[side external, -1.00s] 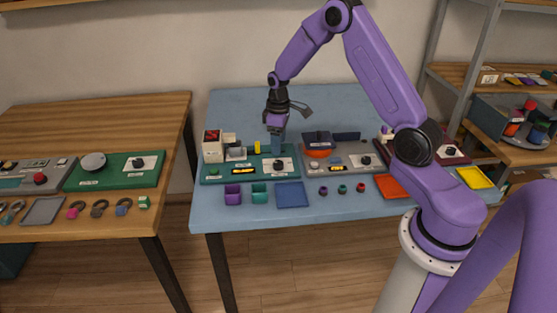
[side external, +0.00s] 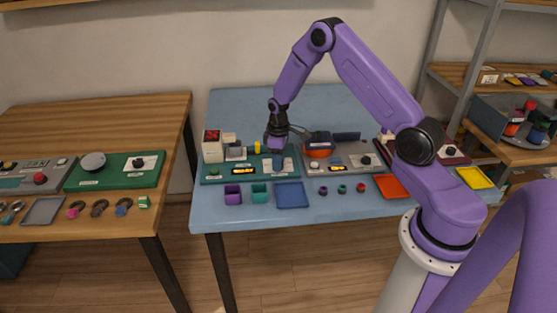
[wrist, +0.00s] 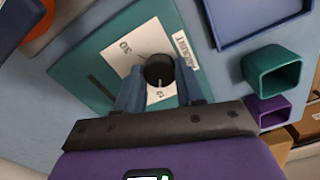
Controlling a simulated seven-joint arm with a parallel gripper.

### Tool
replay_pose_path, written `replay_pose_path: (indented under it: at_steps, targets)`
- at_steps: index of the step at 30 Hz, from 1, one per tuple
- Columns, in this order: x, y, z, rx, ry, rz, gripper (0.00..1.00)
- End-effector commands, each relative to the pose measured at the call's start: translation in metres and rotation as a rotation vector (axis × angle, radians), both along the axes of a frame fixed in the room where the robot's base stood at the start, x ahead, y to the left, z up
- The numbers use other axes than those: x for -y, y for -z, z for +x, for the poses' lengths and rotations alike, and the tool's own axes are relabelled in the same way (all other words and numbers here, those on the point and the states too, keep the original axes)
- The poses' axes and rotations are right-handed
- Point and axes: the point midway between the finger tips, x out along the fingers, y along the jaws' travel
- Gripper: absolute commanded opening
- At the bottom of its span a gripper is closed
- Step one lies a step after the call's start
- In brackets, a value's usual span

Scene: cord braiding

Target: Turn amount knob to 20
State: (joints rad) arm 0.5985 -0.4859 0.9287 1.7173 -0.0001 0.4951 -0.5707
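The card is on the teal panel (wrist: 93,75), which also shows in the side external view (side external: 222,179). My gripper (wrist: 160,78) is over the dial, its two blue fingers parted, one on each side of the knob. I cannot tell whether they touch it. In the side external view, my gripper (side external: 279,164) hides the knob.
A blue tray (side external: 291,195) and purple (side external: 233,194) and teal (side external: 260,193) square cups stand in front of the panel. A grey panel (side external: 345,160) with an orange bowl (side external: 318,153) adjoins on the right. A white box (side external: 212,146) stands at the panel's back left.

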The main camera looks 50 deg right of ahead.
Motion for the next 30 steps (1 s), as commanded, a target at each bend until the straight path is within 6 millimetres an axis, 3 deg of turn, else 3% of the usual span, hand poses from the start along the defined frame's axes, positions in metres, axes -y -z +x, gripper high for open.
replay_pose_path:
  at_steps: [2, 14, 30]
  targets:
    - [0.0000, -0.0002, 0.0000, 0.000, 0.000, 0.000, 0.07]
    - [-0.0004, -0.0005, 0.0000, -0.001, 0.063, 0.000, 0.07]
    - [-0.0009, -0.0007, 0.0000, -0.001, 0.508, 0.000, 0.07]
